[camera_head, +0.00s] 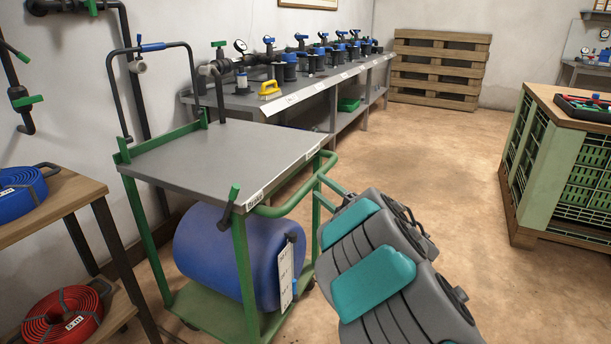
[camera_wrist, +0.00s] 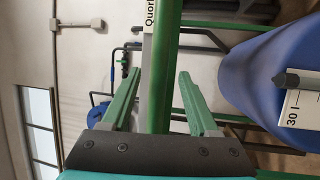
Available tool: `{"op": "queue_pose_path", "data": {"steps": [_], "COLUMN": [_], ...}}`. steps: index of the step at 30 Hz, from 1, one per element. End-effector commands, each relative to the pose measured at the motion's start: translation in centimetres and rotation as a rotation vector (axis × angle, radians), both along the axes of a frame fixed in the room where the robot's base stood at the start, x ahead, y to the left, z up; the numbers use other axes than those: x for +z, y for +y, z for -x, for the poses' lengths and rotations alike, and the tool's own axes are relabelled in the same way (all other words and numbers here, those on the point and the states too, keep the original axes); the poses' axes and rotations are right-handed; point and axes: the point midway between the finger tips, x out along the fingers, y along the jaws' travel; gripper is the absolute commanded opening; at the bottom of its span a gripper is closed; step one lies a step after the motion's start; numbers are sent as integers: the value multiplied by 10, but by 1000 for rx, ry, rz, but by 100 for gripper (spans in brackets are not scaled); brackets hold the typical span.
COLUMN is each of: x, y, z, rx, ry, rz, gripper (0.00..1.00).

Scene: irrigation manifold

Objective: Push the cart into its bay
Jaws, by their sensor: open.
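The cart (camera_head: 225,150) has a grey top, a green frame and a blue barrel (camera_head: 225,255) on its lower shelf. It stands left of centre in the head view, with its green push handle (camera_head: 300,200) towards me. My gripper (camera_head: 332,190) is at the handle's right part, partly hidden by my arm. In the wrist view my gripper (camera_wrist: 158,90) is open, with the green handle bar (camera_wrist: 163,70) between its two fingers. I cannot tell whether either finger touches the bar. No marked bay is clearly visible.
A side table (camera_head: 60,205) with blue and red hose coils stands close left of the cart. A long bench (camera_head: 300,95) with valves runs along the wall behind it. A green crate stand (camera_head: 560,160) is at right. Open floor (camera_head: 440,150) lies between.

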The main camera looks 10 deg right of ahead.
Motion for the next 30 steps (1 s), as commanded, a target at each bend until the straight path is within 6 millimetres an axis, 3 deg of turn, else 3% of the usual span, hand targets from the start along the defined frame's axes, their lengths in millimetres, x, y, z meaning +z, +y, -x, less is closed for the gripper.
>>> {"op": "queue_pose_path", "data": {"steps": [15, 24, 30], "x": [13, 13, 13], "y": [34, 36, 36], "z": [-57, -60, -60], "rx": [-2, -4, -4], "ry": [1, 1, 1], "rz": [-1, 0, 0], "gripper": [61, 61, 38]}}
